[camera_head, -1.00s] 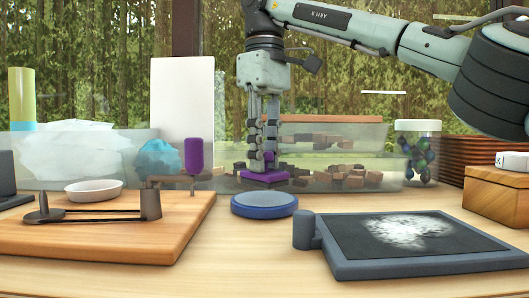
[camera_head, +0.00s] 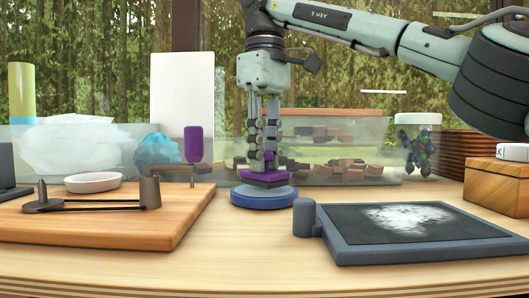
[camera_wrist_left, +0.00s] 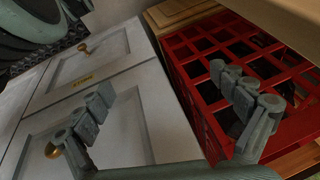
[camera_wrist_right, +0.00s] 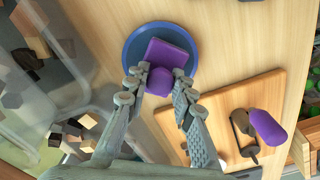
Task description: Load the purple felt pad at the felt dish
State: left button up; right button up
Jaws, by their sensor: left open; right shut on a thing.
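The purple felt pad (camera_head: 266,178) is a flat purple block with a knob on top. The felt dish (camera_head: 262,200) is a round blue dish on the table. My right gripper (camera_head: 263,157) points down and is shut on the pad's knob. The pad is over the dish, at or very near its surface; I cannot tell whether it touches. In the right wrist view the pad (camera_wrist_right: 168,56) lies within the outline of the dish (camera_wrist_right: 135,62). My left gripper (camera_wrist_left: 165,88) is open and empty, away from the table and out of the head view.
A wooden board (camera_head: 120,230) with a small white dish (camera_head: 94,182) lies left. A grey-framed slate (camera_head: 420,255) lies right. Clear bins (camera_head: 385,140) stand behind. A jar (camera_head: 418,150) stands back right. A red crate (camera_wrist_left: 200,110) and white cabinet (camera_wrist_left: 140,65) are below my left gripper.

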jog(key=shift+f+b, duration=0.5)
jog(key=shift+f, duration=0.05)
dwell(1.4)
